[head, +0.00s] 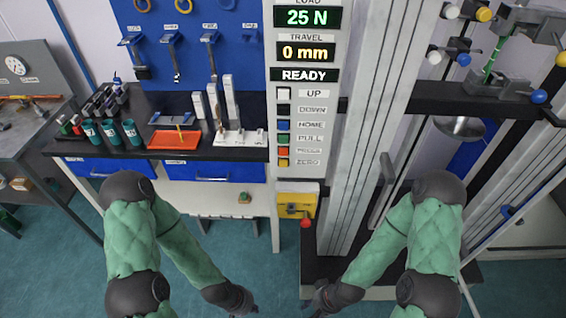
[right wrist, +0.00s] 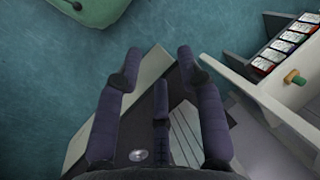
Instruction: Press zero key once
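The yellow zero key (head: 283,162) is the lowest in a column of keys on the grey control panel (head: 312,180), with the label ZERO beside it. Above it, the displays read 25 N, 0 mm and READY. My left gripper (head: 240,304) is low at the bottom edge of the head view, below and left of the panel, apart from the key; its finger opening is too small to tell. My right gripper (head: 322,300) is low, right of the left one, away from the key. In the right wrist view its dark fingers (right wrist: 158,68) are spread apart with nothing between them.
A yellow box with a red knob (head: 306,222) sits below the panel. A black bench (head: 230,150) with teal cups (head: 111,132) and an orange tray (head: 174,140) stands left. The testing machine's columns (head: 360,130) rise right of the panel. Teal floor lies below.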

